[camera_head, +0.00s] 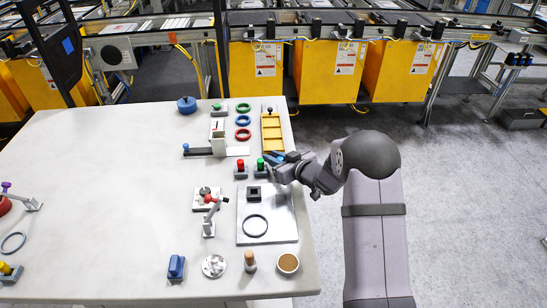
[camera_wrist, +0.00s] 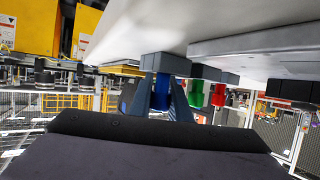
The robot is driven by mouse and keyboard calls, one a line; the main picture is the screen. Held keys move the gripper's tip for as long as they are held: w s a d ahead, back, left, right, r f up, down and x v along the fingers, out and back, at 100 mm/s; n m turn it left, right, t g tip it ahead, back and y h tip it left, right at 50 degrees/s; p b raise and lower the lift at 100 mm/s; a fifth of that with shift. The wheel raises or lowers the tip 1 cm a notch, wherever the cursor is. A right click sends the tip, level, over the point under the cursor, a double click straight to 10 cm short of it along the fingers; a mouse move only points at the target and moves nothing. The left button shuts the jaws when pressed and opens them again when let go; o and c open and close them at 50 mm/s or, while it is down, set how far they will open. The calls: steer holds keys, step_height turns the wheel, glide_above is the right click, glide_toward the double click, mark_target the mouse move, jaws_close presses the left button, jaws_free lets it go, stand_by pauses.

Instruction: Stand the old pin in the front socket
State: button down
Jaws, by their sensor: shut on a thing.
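My gripper (camera_head: 273,160) is low at the right side of the white table, just right of the green pin (camera_head: 261,161). In the wrist view, which shows the table upside down, my gripper (camera_wrist: 163,100) has its two fingers shut on a blue pin (camera_wrist: 162,91). The blue pin's base meets a grey block (camera_wrist: 165,63) against the table; whether it is seated cannot be told. The green pin (camera_wrist: 196,86) and a red pin (camera_wrist: 218,94) stand in neighbouring blocks. A dark square socket block (camera_head: 254,192) stands on a grey plate (camera_head: 285,214). Which pin is the old one is unclear.
A dark ring (camera_head: 255,226) lies on the plate. A red-topped clamp (camera_head: 210,212) stands left of it. A yellow tray (camera_head: 272,140) lies behind my gripper. A wooden peg (camera_head: 250,262) and brown-topped cup (camera_head: 288,264) stand in front. The table's left middle is clear.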

steer(key=shift+f, duration=0.15)
steer(key=c, duration=1.6)
jaws_free()
steer(key=shift+c, duration=0.2)
steer(key=shift+r, duration=0.2)
steer(key=b+v, duration=0.1)
steer(key=v, duration=1.1)
steer(key=shift+r, duration=0.1)
